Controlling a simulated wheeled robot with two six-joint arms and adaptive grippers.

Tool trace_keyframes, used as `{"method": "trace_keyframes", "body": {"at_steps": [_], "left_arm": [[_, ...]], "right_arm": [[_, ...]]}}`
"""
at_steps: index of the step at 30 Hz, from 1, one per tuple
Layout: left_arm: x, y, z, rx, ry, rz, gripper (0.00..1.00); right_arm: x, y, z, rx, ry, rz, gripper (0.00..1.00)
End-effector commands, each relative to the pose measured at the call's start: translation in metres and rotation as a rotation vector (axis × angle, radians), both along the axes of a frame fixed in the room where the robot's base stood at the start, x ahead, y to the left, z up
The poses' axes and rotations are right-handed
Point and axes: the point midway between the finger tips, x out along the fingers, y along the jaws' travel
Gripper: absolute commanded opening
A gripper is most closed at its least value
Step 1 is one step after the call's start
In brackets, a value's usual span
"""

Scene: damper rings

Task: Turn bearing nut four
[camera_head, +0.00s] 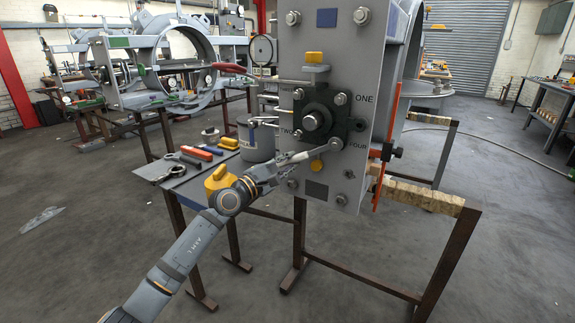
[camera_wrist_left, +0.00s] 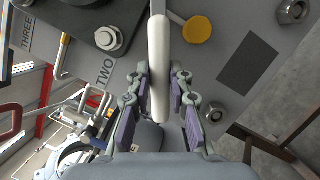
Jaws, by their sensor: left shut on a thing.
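A dark square bearing plate (camera_head: 327,122) is mounted on the upright grey panel (camera_head: 300,90), with nuts at its corners around a central shaft end. The panel carries the labels ONE, TWO and, at lower right, one that looks like FOUR. My left gripper (camera_head: 275,166) is shut on the pale handle of a wrench (camera_head: 303,155). The wrench head reaches the lower right nut (camera_head: 335,145); whether it is fully seated is unclear. In the left wrist view the handle (camera_wrist_left: 158,75) runs between my left fingers (camera_wrist_left: 158,105); its far end is out of frame. My right gripper is not in view.
A small bench (camera_head: 190,190) left of the panel holds a yellow block (camera_head: 219,180), a grey canister (camera_head: 257,141) and several tools. Wood-topped stands (camera_head: 425,198) are at right.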

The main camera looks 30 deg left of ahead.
Motion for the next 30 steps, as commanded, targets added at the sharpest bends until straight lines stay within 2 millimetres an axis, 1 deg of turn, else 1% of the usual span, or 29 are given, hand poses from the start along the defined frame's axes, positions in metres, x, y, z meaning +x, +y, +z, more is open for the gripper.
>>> {"method": "trace_keyframes", "body": {"at_steps": [6, 12, 13, 18, 25, 29, 30], "left_arm": [[0.0054, -0.0008, 0.001, -0.002, -0.003, 0.0, 0.0], [0.0055, -0.0007, 0.0014, -0.001, -0.003, -0.001, 0.0], [0.0055, -0.0007, 0.0014, -0.001, -0.003, -0.001, 0.23], [0.0054, -0.0007, 0.0012, -0.001, -0.003, -0.001, 0.46], [0.0056, -0.0004, -0.0001, 0.0, 0.0, 0.0, 0.46], [0.0056, -0.0004, 0.0, 0.001, 0.0, 0.0, 0.28], [0.0056, -0.0004, 0.0001, 0.001, 0.0, 0.0, 0.28]], "right_arm": [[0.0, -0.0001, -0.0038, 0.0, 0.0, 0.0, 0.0], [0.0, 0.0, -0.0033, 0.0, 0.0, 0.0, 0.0], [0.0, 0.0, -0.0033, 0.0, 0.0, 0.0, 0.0], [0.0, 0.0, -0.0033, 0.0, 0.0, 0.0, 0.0], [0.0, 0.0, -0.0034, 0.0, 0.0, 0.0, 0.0], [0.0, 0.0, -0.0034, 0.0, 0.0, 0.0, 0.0], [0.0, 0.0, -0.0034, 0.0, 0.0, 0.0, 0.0]]}}
